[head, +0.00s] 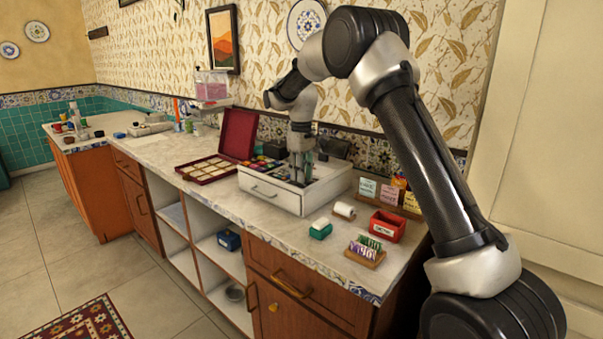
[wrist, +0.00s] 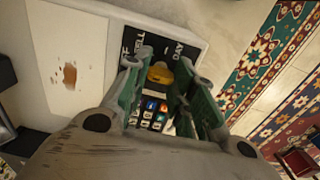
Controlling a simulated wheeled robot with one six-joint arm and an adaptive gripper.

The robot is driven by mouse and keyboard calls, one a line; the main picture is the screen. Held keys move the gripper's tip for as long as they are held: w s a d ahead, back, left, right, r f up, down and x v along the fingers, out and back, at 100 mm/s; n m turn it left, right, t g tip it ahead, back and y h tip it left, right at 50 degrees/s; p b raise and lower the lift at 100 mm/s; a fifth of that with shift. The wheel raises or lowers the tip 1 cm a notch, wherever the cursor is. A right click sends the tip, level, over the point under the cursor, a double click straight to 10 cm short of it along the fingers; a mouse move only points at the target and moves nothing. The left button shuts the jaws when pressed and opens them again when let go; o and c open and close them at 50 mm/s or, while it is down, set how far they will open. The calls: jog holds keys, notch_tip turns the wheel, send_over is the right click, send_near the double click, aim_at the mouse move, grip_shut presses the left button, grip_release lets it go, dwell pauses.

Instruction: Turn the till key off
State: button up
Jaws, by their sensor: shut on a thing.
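The till (head: 272,194) is a pale box with a front drawer, standing on the counter in the head view. My gripper (head: 301,178) points down over its top, beside coloured keys. In the wrist view the yellow till key (wrist: 160,73) stands on a black panel (wrist: 155,47). White lettering around it reads SELL and DAY, with a partly hidden word ending in F at left. My gripper (wrist: 160,66) has its green-sided fingers on both sides of the key and is shut on it. I cannot tell which mark the key points to.
An open dark red box (head: 238,137) stands left of the till. A paper roll (head: 344,210), a green item (head: 320,228), a red tray (head: 387,226) and a packet rack (head: 366,250) stand at right.

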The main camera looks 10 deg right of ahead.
dwell(0.4)
jog(key=o, duration=1)
jog(key=shift+o, duration=0.2)
jog(key=shift+r, duration=0.1)
notch_tip(320, 180, up, 12)
